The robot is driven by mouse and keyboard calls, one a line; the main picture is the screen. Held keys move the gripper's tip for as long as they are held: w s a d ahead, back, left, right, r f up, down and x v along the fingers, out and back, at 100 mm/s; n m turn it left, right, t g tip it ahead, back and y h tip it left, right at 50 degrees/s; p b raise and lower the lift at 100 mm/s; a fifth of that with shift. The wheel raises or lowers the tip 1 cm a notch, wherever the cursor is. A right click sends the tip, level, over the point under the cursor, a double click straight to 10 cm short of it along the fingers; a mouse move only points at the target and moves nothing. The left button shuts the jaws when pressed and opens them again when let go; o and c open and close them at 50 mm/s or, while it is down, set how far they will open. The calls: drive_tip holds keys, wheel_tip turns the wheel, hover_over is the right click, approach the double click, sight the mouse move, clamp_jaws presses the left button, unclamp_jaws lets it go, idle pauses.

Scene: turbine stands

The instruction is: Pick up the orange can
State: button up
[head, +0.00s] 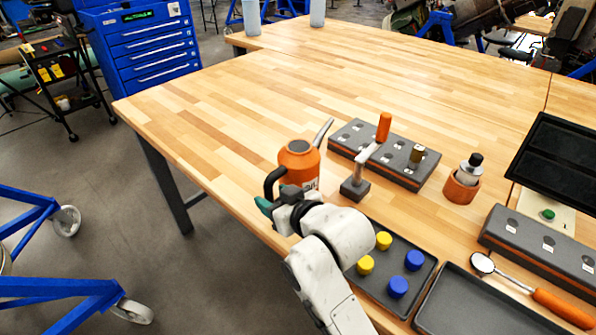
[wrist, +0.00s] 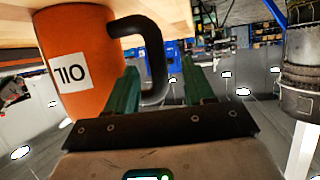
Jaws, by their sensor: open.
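The orange can (head: 299,167) stands upright on the wooden table near its left front edge. It has a black handle on its left side and a grey spout rising to the right. My gripper (head: 268,207) is at the handle side of the can, partly hidden by my own wrist. In the wrist view the can (wrist: 82,62) appears upside down with an OIL label. Its black handle (wrist: 153,60) shows between the two green fingers of my open gripper (wrist: 161,82). I cannot tell whether a finger touches the handle.
A grey block with holes (head: 345,137) and an orange-handled hammer (head: 382,130) stand right of the can. A dark tray (head: 420,285) with yellow and blue caps lies in front. An orange cup (head: 460,188) stands farther right.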

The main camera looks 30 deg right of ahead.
drive_tip(key=shift+p+x, duration=0.35)
drive_tip(key=shift+x, duration=2.35)
drive_tip(key=shift+d, duration=0.15)
drive_tip(key=shift+c, duration=0.5)
drive_tip(key=shift+s, duration=0.1)
clamp_jaws()
